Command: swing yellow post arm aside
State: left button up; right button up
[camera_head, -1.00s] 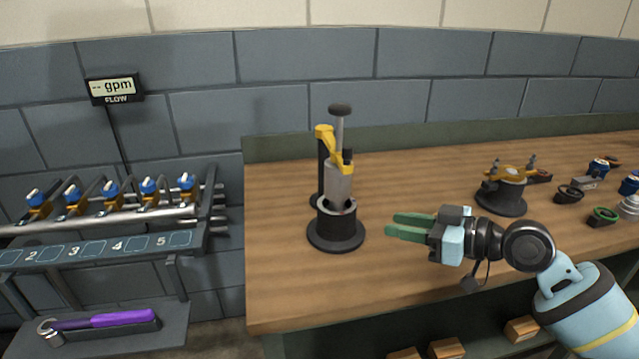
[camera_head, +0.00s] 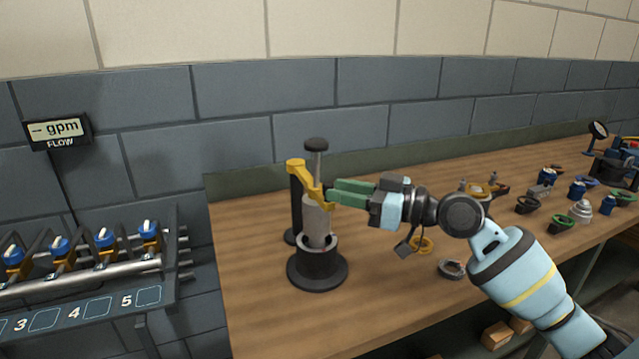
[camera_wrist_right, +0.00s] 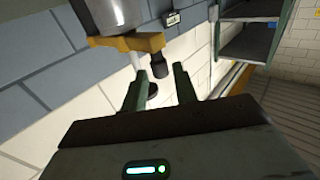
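The yellow post arm (camera_head: 300,170) reaches from the top of a black post (camera_head: 296,205) across a grey cylinder (camera_head: 317,222) in a round black base (camera_head: 317,272). A rod with a dark knob (camera_head: 316,145) rises above it. My right gripper (camera_head: 330,190) is at the arm's free end, its green fingers pointing left. In the right wrist view the fingers (camera_wrist_right: 159,82) are apart. The yellow arm (camera_wrist_right: 130,42) and its dark end piece (camera_wrist_right: 158,65) show just beyond the fingertips, the end piece roughly between them. I cannot tell whether they touch. My left gripper is out of view.
The wooden bench (camera_head: 260,310) is clear in front of the fixture. A yellow ring (camera_head: 422,246) and a grey clamp (camera_head: 451,269) lie under my right arm. Several small parts stand farther right. A valve rack (camera_head: 90,270) is at the left.

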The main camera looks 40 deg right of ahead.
aim_at(324, 186)
jog(key=p+x, duration=0.1)
jog(key=x, duration=0.3)
jog(key=shift+w+r, duration=0.1)
jog(key=shift+r, duration=0.05)
jog(key=shift+w+a, duration=0.3)
jog(key=shift+w, duration=0.1)
grip_shut()
